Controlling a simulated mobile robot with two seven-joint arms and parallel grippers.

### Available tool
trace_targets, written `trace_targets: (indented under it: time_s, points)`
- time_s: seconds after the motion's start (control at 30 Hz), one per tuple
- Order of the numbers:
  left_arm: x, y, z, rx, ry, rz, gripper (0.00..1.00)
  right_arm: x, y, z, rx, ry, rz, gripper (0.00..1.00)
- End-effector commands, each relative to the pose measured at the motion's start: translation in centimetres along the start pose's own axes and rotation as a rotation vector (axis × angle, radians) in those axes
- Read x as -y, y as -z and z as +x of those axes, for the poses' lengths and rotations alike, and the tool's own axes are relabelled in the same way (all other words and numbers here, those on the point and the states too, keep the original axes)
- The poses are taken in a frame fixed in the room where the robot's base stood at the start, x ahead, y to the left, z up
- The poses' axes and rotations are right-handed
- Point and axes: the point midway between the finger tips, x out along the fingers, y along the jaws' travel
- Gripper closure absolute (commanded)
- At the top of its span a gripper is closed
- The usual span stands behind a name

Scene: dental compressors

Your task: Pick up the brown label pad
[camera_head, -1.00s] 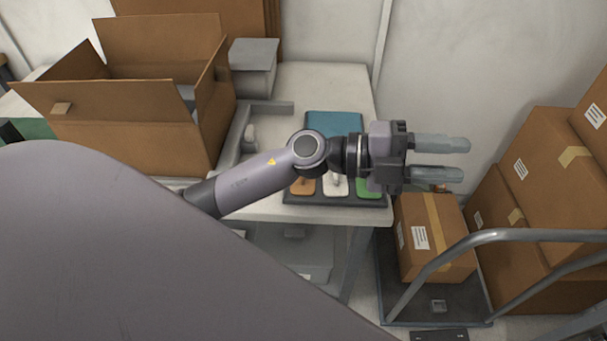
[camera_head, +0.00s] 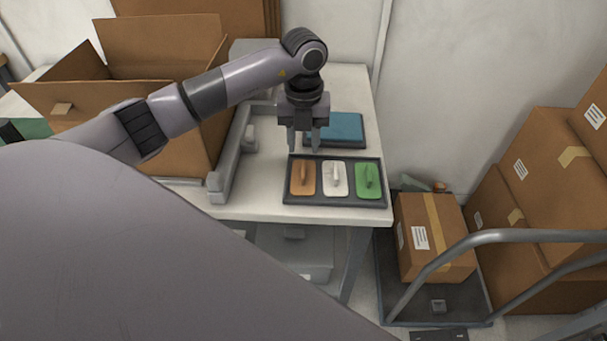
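The brown label pad (camera_head: 302,182) is the orange-brown piece with a raised grip, in the left slot of a dark tray (camera_head: 334,203) on the table. A white pad (camera_head: 336,184) lies in the middle slot and a green pad (camera_head: 369,186) in the right slot. My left gripper (camera_head: 304,150) points down at the tray's back edge, just behind the brown pad. Its two fingers are apart with nothing seen between them. It looks above the table; its exact height is hard to tell. My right gripper is not in view.
A blue-teal pad (camera_head: 347,129) lies behind the tray. A grey bracket (camera_head: 222,178) stands left of it. A large open carton (camera_head: 130,125) fills the table's left. A cart (camera_head: 440,308) with boxes stands right of the table (camera_head: 270,209).

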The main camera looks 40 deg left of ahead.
Motion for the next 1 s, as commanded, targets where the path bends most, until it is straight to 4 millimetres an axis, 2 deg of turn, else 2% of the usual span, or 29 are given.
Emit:
trace_targets:
  time_s: [0.4, 0.7, 0.73, 0.83, 1.0]
  points:
    - [0.1, 0.7, 5.5, -0.005, 0.004, 0.004, 0.62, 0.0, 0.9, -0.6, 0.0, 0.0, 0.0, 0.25]
    - [0.1, 0.7, 6.1, -0.002, 0.004, 0.006, 0.62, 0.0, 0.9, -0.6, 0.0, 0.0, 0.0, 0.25]
    - [0.1, 0.7, 6.1, -0.002, 0.004, 0.006, 0.68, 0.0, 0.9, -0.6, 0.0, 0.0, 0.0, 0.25]
    - [0.1, 0.7, 6.1, -0.002, 0.005, 0.006, 1.0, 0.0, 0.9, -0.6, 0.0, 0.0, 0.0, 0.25]
    - [0.1, 0.7, 6.1, -0.002, 0.005, 0.005, 1.0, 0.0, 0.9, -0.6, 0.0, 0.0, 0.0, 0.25]
